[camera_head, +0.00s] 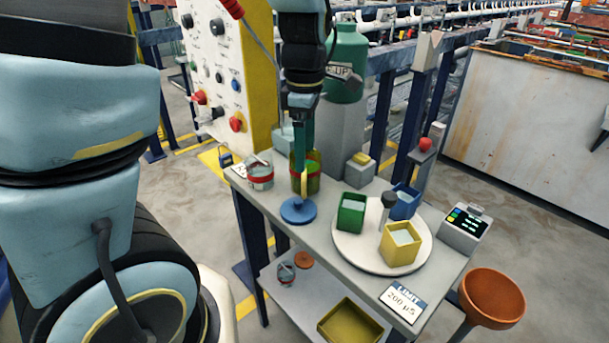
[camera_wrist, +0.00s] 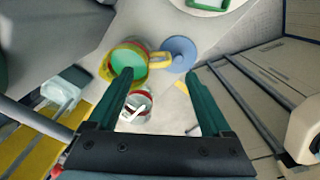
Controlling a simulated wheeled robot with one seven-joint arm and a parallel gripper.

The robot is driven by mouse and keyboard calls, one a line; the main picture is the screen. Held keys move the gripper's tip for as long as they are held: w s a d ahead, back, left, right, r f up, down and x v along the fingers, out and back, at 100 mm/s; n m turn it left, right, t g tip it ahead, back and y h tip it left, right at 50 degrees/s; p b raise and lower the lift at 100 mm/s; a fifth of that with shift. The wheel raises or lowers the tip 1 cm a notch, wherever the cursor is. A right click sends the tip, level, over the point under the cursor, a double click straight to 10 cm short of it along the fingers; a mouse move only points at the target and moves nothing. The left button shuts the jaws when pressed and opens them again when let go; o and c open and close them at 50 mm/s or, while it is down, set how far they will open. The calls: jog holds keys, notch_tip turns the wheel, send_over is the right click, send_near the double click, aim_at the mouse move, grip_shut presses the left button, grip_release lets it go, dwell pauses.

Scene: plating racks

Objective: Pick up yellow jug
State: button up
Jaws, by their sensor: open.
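The yellow jug (camera_wrist: 109,66) stands upright on the table, with green inside it and its handle (camera_wrist: 159,59) pointing right in the wrist view. In the head view the jug (camera_head: 313,181) looks olive with a red band, and is partly hidden behind my fingers. My gripper (camera_head: 303,151) points down from above the jug. In the wrist view my gripper (camera_wrist: 157,76) is open and empty. The left fingertip overlaps the jug, and the handle lies between the fingertip lines. I cannot tell the exact height gap.
A blue disc (camera_head: 298,211) and a grey bucket with a red band (camera_head: 260,174) flank the jug. A round white tray (camera_head: 350,247) holds green, blue and yellow square containers. A control panel (camera_head: 228,75) and a green bottle (camera_head: 346,55) stand behind.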

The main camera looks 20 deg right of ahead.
aim_at(306, 173)
notch_tip(306, 173, down, 7)
jog(key=shift+w+f, duration=0.1)
jog(key=shift+f, duration=0.05)
dwell(0.4)
jog(key=shift+c, duration=0.3)
grip_shut()
dwell(0.4)
